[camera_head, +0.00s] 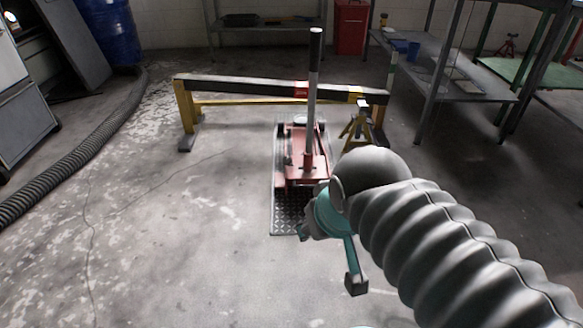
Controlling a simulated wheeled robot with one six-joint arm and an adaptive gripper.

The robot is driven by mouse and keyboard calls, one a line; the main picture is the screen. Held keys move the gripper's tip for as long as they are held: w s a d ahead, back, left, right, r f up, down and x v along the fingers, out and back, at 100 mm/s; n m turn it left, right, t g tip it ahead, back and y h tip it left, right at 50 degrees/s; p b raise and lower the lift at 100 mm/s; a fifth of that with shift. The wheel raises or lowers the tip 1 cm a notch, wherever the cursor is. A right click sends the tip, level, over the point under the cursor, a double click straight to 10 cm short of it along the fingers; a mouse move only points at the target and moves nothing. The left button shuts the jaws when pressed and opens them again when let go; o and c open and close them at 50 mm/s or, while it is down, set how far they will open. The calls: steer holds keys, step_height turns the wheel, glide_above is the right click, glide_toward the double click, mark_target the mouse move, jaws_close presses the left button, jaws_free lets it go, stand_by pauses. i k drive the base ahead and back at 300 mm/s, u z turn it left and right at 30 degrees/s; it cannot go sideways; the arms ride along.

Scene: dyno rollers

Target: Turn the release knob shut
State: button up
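A red floor jack (292,178) stands on a dark diamond-tread plate (288,218) in the middle of the floor. Its handle (313,95), a grey metal bar with a black grip, rises nearly upright from a red socket (309,163). I cannot make out the release knob; it is too small to tell or hidden. My gripper (330,256), teal and grey at the end of my ribbed grey arm, is in front of the jack and to its right. Its two fingers look spread apart with nothing between them. My wrist hides part of the jack's right side.
A black beam on yellow legs (240,86) crosses behind the jack. A yellow jack stand (361,128) is right of the jack. A metal shelf table (455,75) stands at the right. A ribbed black hose (75,150) curves along the left.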

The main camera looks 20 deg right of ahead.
mark_target(287, 160)
steer(key=z, duration=0.8)
steer(key=i, duration=1.35)
steer(key=u, duration=0.35)
